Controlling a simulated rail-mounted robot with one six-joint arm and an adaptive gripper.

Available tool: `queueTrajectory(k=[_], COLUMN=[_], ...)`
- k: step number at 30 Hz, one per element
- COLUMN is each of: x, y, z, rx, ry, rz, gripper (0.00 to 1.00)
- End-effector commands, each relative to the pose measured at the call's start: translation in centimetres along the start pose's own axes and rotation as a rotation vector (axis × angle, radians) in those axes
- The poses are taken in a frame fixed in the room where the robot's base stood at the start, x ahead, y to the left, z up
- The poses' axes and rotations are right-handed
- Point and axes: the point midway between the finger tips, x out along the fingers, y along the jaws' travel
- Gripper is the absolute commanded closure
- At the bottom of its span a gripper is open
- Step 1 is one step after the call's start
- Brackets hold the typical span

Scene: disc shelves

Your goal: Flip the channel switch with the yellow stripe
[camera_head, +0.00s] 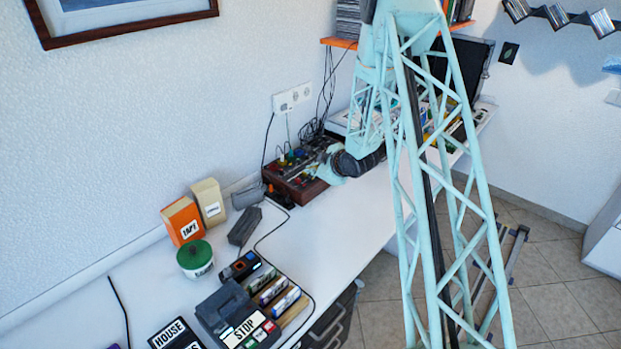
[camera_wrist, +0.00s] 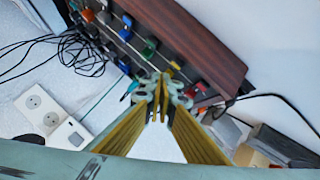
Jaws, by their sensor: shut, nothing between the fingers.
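The channel switches sit on a wood-sided box (camera_head: 285,186), which stands on the desk against the wall. In the wrist view the box (camera_wrist: 195,38) runs diagonally, with a row of red, blue, green and other coloured switches and knobs on its dark top. A small yellow part (camera_wrist: 174,66) shows right by my fingertips; I cannot tell whether it is the yellow stripe. My gripper (camera_wrist: 161,84) is shut and empty, its tips over or at the switch row. Contact is unclear. In the head view my gripper (camera_head: 326,170) is at the box's right side, partly hidden.
Black cables (camera_wrist: 82,52) lie beside the box, near a white wall socket (camera_wrist: 38,108).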

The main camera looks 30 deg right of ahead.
Motion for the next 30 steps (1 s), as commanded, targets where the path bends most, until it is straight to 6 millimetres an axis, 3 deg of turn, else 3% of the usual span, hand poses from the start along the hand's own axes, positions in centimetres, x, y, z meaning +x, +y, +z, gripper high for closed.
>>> queueTrajectory(k=[14, 30], x=[-0.2, -2.4], y=[0.1, 1.8], z=[-0.1, -1.7], rx=[0.001, 0.001], ry=[0.0, 0.0], rz=[0.0, 0.001], gripper=[1.0, 1.0])
